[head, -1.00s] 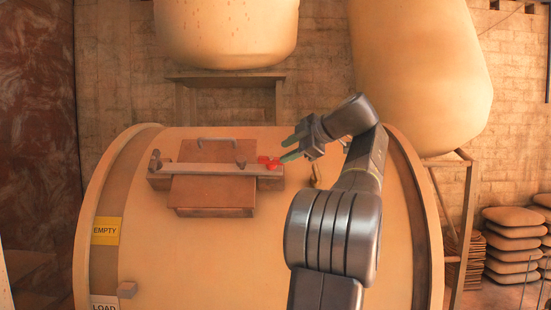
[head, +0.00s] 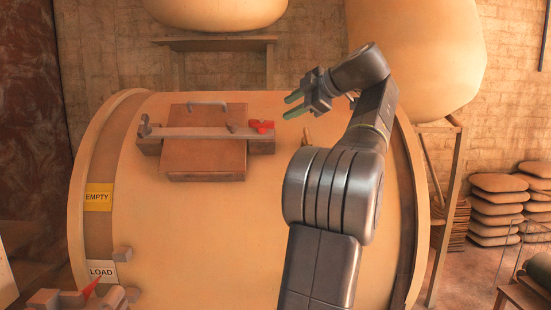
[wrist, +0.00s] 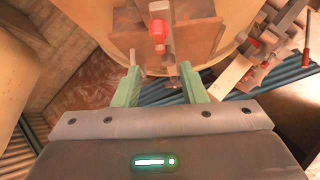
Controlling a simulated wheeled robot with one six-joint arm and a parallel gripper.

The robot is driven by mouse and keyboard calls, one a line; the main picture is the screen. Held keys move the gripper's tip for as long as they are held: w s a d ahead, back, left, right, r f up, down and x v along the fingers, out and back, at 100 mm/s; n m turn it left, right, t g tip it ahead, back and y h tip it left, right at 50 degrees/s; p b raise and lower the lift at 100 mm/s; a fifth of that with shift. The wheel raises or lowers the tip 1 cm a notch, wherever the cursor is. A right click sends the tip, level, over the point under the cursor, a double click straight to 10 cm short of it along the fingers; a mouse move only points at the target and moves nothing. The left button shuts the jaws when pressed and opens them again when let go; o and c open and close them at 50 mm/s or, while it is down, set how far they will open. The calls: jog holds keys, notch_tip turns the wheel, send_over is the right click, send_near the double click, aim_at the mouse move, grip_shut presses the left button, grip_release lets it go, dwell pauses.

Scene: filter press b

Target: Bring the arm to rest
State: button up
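My gripper (head: 294,104) is in the air in front of the large drum (head: 240,230), to the right of the brown hatch (head: 205,160) and its red-ended latch bar (head: 205,132). In the wrist view the green fingers of my gripper (wrist: 160,90) stand apart with nothing between them. The red latch end (wrist: 160,35) shows beyond the fingertips, apart from them. My arm is bent, rising from the bottom of the head view.
Large rounded vessels (head: 415,60) stand behind the drum on wooden frames. Stacked sacks (head: 497,205) are at the right. A yellow EMPTY label (head: 98,197) and a white LOAD label (head: 102,271) mark the drum's left side. A wooden clamp-like part (head: 75,299) shows at bottom left.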

aim_at(263, 121)
jog(key=x, duration=1.2)
jog(key=shift+a, duration=0.25)
